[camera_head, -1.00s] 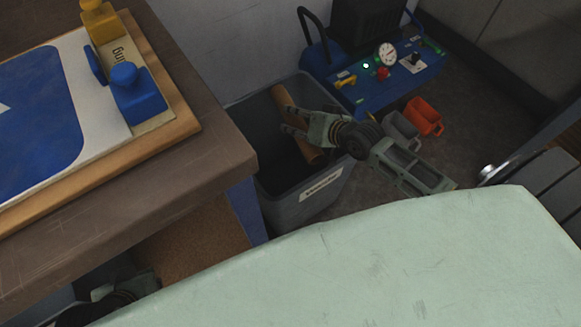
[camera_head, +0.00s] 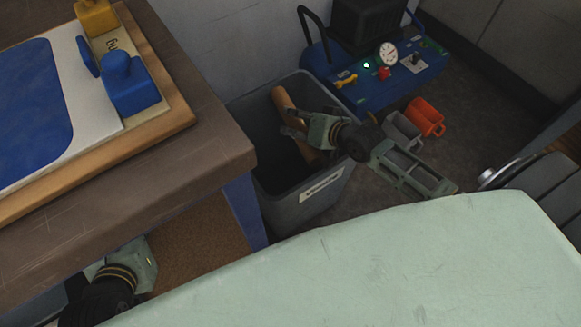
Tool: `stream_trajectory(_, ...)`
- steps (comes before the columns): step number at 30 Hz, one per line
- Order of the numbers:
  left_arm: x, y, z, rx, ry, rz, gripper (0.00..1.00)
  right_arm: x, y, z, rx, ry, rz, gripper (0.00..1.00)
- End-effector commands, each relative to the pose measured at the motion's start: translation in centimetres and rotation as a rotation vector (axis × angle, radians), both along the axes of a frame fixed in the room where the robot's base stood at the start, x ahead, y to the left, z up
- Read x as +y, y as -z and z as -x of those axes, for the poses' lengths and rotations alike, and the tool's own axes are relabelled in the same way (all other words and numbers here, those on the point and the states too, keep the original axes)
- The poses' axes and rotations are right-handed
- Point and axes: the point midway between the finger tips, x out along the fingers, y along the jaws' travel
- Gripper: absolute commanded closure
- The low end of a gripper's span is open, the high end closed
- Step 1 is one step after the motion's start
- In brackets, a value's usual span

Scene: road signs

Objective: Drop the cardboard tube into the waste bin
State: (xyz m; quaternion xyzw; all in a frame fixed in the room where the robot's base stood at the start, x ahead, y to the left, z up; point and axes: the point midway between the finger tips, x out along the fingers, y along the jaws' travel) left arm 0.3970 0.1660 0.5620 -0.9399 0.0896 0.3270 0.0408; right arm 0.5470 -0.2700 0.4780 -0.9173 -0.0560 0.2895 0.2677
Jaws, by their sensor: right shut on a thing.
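The brown cardboard tube (camera_head: 282,101) is tilted over the mouth of the grey waste bin (camera_head: 318,206), which stands on the floor beside the table. My right gripper (camera_head: 295,129) is shut on the tube near its middle. The tube's lower end reaches down within the bin's opening; whether it touches the bin is unclear. My left arm shows at the lower left, below the table edge, and its fingers are hidden.
A brown table (camera_head: 200,165) with a blue sign and blue and yellow blocks stands at the left. A blue compressor unit (camera_head: 400,78) stands behind the bin.

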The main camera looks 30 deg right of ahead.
Motion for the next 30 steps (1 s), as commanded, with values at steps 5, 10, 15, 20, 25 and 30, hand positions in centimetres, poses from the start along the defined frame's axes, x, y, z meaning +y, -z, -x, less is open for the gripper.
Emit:
stream_trajectory(5,-0.1,-0.1,-0.1,-0.007,0.001,0.002,1.00,0.0,0.0,0.0,-0.001,0.000,-0.001,0.93)
stream_trajectory(10,0.0,-0.1,-0.1,-0.007,0.000,0.001,1.00,0.0,0.0,0.0,-0.001,0.000,-0.001,0.61)
stream_trajectory(15,0.0,-0.1,-0.1,-0.007,0.000,0.001,1.00,0.0,0.0,0.0,-0.001,0.000,-0.001,0.46)
stream_trajectory(20,0.0,-0.1,-0.1,-0.006,0.000,0.001,1.00,0.0,0.0,0.0,0.000,-0.001,-0.001,0.42)
stream_trajectory(25,-0.1,-0.1,-0.1,-0.005,0.001,0.002,1.00,0.0,0.0,0.1,0.001,-0.001,0.000,0.42)
stream_trajectory(30,-0.1,-0.1,0.0,-0.005,0.002,0.002,1.00,-0.3,-0.5,1.1,0.002,0.000,0.000,0.42)
